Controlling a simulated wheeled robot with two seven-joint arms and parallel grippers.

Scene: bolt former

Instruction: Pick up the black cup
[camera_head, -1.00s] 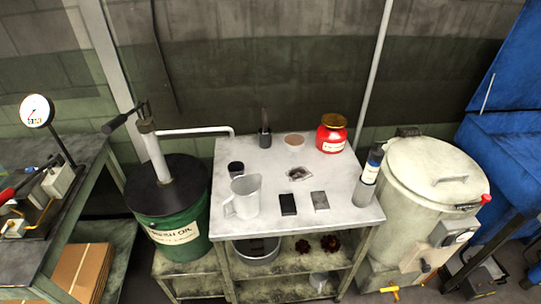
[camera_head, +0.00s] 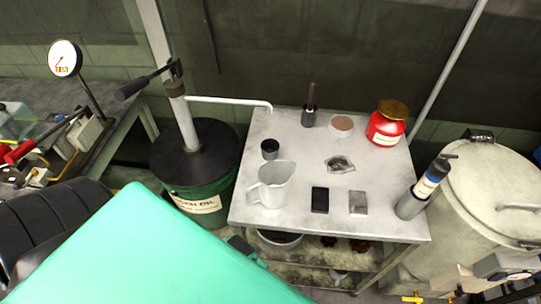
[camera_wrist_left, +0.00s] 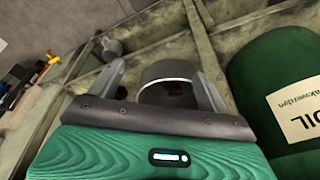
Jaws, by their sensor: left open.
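The small black cup (camera_head: 269,149) stands upright on the white table top (camera_head: 300,222), near its left edge and just behind a clear pitcher (camera_head: 272,186). My left arm comes in from the lower left in the head view. Its gripper (camera_head: 248,250) is low beside the table's front left corner, below the top and apart from the cup. In the left wrist view the open gripper (camera_wrist_left: 162,88) has its two fingers spread, with a grey pot (camera_wrist_left: 168,72) on the lower shelf seen between them. The cup is not identifiable in that view. My right gripper is not in view.
The green oil drum (camera_head: 200,205) with its pump stands left of the table. A black block (camera_head: 320,200), a metal block (camera_head: 358,203), a red jar (camera_head: 387,124) and a grey bottle (camera_head: 424,190) are on the table. The front left strip of the top is clear.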

